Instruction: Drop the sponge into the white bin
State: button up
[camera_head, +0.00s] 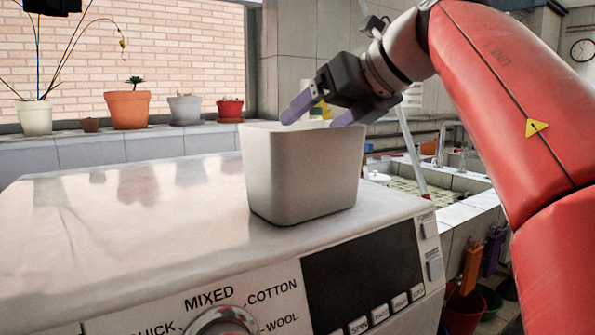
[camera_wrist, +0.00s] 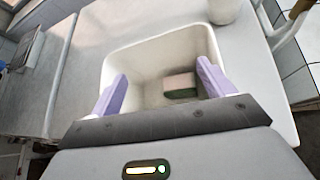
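The white bin (camera_head: 305,178) stands upright on top of the washing machine in the head view. Its open mouth and inner wall (camera_wrist: 150,53) fill the middle of the wrist view. The sponge (camera_wrist: 181,86), pale pinkish with a dark green side, lies inside on the bin's floor; the bin's wall hides it in the head view. My gripper (camera_head: 309,122) is above the bin's mouth, pointing down. Its two purple fingers (camera_wrist: 162,72) are spread wide with nothing between them, apart from the sponge below.
The washing machine's top (camera_head: 130,215) is clear left of the bin. Potted plants, including an orange pot (camera_head: 127,109), line the back ledge. A sink with a tap (camera_head: 440,145) is at the right. A pale round object (camera_wrist: 224,10) stands beyond the bin.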

jog(key=v, duration=0.7)
jog(key=shift+s+d+r+p, duration=0.2)
jog(key=shift+d+p, duration=0.1)
jog(key=shift+p, duration=0.1)
